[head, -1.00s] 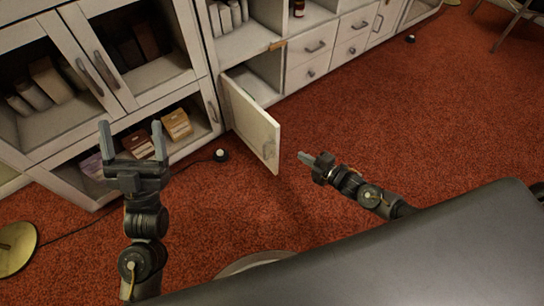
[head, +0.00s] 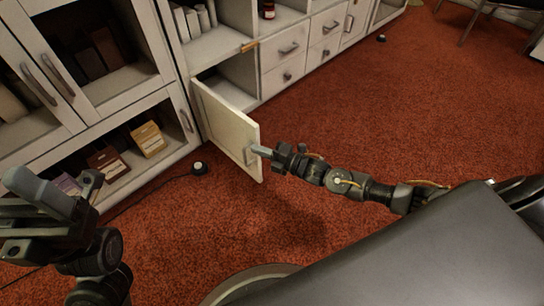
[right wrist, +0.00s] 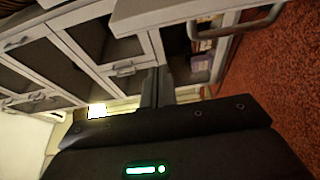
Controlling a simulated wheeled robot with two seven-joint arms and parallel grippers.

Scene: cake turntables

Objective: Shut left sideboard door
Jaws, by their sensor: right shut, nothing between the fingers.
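The left sideboard door (head: 226,122) is a small white panel. It stands wide open, sticking out from the sideboard over the red carpet, with a handle near its free edge. My right gripper (head: 259,150) is shut and empty, its fingertips at the door's free edge by the handle; I cannot tell whether they touch. In the right wrist view the closed fingers (right wrist: 157,87) are below a white panel with a handle (right wrist: 236,26), which seems to be this door. My left gripper (head: 64,188) is open and empty at the lower left.
The open compartment (head: 232,80) is behind the door. Drawers (head: 287,48) are to its right, and a glass-front cabinet (head: 85,120) with boxes is to its left.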

